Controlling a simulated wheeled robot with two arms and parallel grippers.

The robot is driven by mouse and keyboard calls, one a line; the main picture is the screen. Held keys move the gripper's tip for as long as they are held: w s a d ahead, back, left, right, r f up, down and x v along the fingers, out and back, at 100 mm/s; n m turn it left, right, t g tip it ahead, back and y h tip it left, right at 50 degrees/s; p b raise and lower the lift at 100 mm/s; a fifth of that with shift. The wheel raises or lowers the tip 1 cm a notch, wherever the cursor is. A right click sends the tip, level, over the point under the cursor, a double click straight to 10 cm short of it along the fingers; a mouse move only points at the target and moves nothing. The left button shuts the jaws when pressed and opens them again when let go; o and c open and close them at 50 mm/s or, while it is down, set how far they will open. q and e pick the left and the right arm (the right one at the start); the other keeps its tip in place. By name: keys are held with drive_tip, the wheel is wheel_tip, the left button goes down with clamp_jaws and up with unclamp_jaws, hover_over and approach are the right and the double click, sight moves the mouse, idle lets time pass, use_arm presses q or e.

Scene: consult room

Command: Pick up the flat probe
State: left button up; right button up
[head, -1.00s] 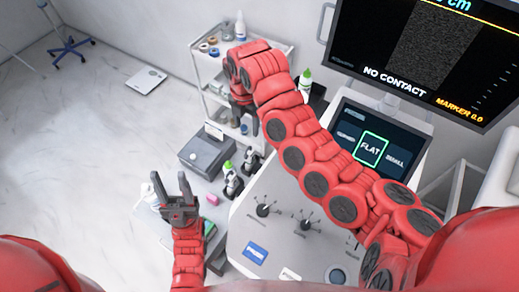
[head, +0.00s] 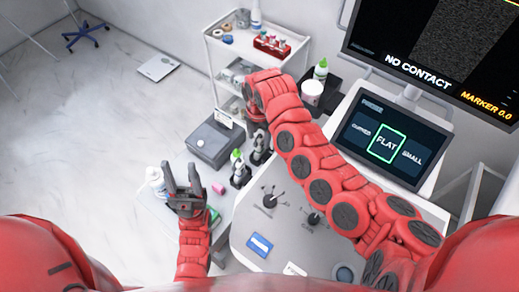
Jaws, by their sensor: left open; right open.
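The screen (head: 387,144) has FLAT framed in green, between CURVED and SMALL. Dark probes stand in holders at the console's left edge: one probe (head: 240,174) towards the front and another probe (head: 261,150) behind it. I cannot tell which one is flat. My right gripper (head: 257,124) points down just behind and above the rear probe. Its fingers are small and partly hidden by my arm, and I see nothing held. My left gripper (head: 182,178) is open and empty, fingers up, left of the probes.
A grey box (head: 212,140) stands left of the probes. A white bottle (head: 156,182) and a pink item (head: 218,188) are near my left gripper. A white cart (head: 213,58) stands behind. The console (head: 285,235) is in front. The floor at left is mostly clear.

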drive_tip(key=shift+w+d+f+p, duration=0.1)
drive_tip(key=shift+f+p, duration=0.35)
drive_tip(key=shift+f, duration=1.35)
clamp_jaws()
